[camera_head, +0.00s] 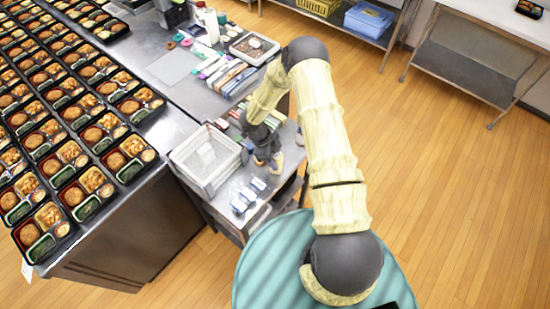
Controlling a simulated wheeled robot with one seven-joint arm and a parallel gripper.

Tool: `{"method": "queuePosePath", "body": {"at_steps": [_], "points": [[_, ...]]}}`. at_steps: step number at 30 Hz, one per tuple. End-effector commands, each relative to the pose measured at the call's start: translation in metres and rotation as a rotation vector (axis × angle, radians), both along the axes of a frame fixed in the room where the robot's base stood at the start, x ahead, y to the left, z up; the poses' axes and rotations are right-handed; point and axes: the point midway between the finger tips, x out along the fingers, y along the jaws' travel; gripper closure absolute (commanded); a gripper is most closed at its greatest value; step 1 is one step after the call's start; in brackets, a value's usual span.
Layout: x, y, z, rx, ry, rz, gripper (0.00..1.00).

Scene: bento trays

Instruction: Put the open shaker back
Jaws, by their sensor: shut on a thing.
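My gripper (270,163) is low over the small metal side table, just right of the white basket. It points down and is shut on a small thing. The arm and fingers hide most of that thing, so I cannot tell whether it is the open shaker. Several small white and blue containers (248,195) stand in a slanting row at the table's front, below my gripper. They may be shakers, but they are too small to tell which are open.
A white basket (184,164) stands left of my gripper. Coloured packets (232,80) and a box of food (255,47) lie on the counter behind. Rows of filled bento trays (75,190) cover the left counter. The wooden floor (440,200) at right is clear.

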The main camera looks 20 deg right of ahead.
Motion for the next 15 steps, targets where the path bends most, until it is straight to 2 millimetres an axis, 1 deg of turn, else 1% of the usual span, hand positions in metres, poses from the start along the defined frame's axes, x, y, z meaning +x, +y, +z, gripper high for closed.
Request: {"method": "queuePosePath", "body": {"at_steps": [15], "points": [[0.0001, -0.0003, -0.0089, 0.0, 0.0, -0.001, 0.86]]}}
